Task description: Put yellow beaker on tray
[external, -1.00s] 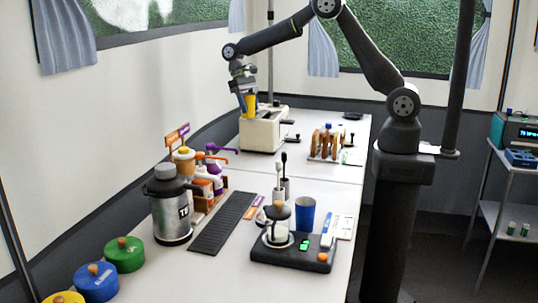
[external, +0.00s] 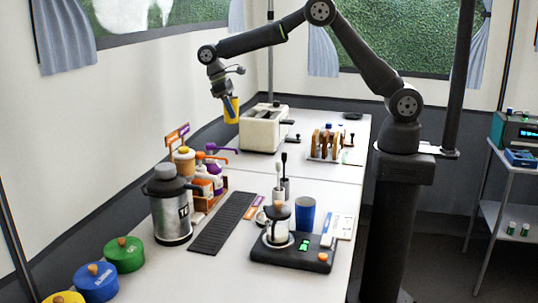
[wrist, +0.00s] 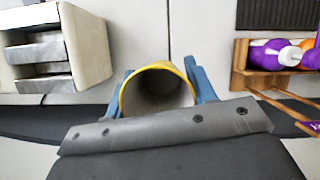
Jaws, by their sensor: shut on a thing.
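The yellow beaker (external: 232,110) is held in my gripper (external: 228,104), in the air to the left of the white toaster-like box. In the wrist view the beaker's open mouth (wrist: 158,70) faces the camera, with the blue fingers of my gripper (wrist: 162,88) on both sides of it. The beaker looks empty, though its inside is dark. A long black ribbed strip, which looks like the tray (external: 222,224), lies bare on the counter beside the steel flask. Part of it shows in the wrist view's upper right (wrist: 278,14).
The white box (external: 262,130) stands behind and right of the beaker. A wooden rack with purple-and-white bottles (external: 208,180) and the tall steel flask (external: 171,208) line the tray's left side. A black scale with a glass jug (external: 290,255) stands to its right.

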